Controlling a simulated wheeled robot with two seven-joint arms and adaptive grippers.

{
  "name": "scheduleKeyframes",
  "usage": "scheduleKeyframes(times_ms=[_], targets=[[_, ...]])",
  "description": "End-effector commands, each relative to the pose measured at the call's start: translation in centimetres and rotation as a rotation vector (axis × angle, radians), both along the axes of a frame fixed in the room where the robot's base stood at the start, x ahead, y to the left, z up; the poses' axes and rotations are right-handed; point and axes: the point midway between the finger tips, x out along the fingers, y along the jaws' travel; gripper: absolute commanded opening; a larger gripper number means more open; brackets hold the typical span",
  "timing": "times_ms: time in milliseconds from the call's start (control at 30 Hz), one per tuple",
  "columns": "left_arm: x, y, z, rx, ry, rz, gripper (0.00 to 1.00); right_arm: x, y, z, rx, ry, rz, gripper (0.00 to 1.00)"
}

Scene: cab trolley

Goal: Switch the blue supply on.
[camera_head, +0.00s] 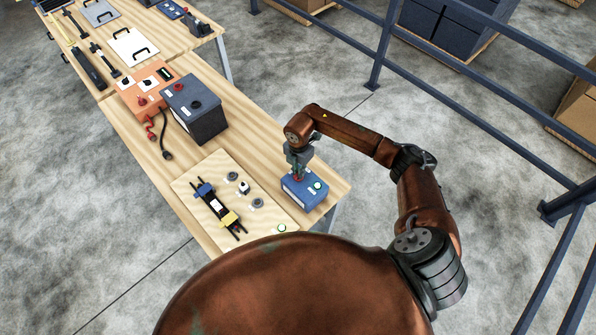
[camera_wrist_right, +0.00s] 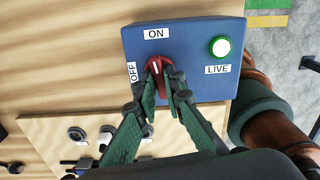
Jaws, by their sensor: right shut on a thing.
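The blue supply box (camera_head: 304,195) stands at the near right end of the table; it also shows in the right wrist view (camera_wrist_right: 185,40). Its red knob (camera_wrist_right: 155,66) carries a white line that points up, about toward the ON label (camera_wrist_right: 156,34). The OFF label (camera_wrist_right: 132,72) is left of the knob. The LIVE lamp (camera_wrist_right: 220,46) looks bright whitish green and lit. My right gripper (camera_wrist_right: 163,88) is shut on the red knob, which its fingertips partly cover. My left gripper is not in view.
A pale board (camera_head: 215,180) with a yellow-and-black tool (camera_head: 217,205) and round fittings lies left of the supply. A dark battery-like box (camera_head: 195,108) and an orange box (camera_head: 145,90) stand farther back. A blue railing (camera_head: 455,100) runs right of the table.

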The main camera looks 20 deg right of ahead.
Motion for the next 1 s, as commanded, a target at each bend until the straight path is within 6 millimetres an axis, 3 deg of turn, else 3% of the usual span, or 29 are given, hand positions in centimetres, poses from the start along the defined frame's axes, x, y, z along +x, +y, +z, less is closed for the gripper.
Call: scheduleKeyframes(times_ms=[400,933,967,1000], targets=[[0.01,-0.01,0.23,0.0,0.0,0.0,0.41,0.01,-0.16,0.02,-0.004,0.0,-0.172,0.0],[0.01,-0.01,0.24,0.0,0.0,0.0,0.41,0.0,-0.17,0.01,-0.003,0.001,-0.192,0.0],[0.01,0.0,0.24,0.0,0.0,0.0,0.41,0.0,-0.17,0.01,-0.003,0.001,-0.192,0.11],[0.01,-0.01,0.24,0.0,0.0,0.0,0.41,0.01,-0.17,0.01,-0.003,0.001,-0.192,0.14]])
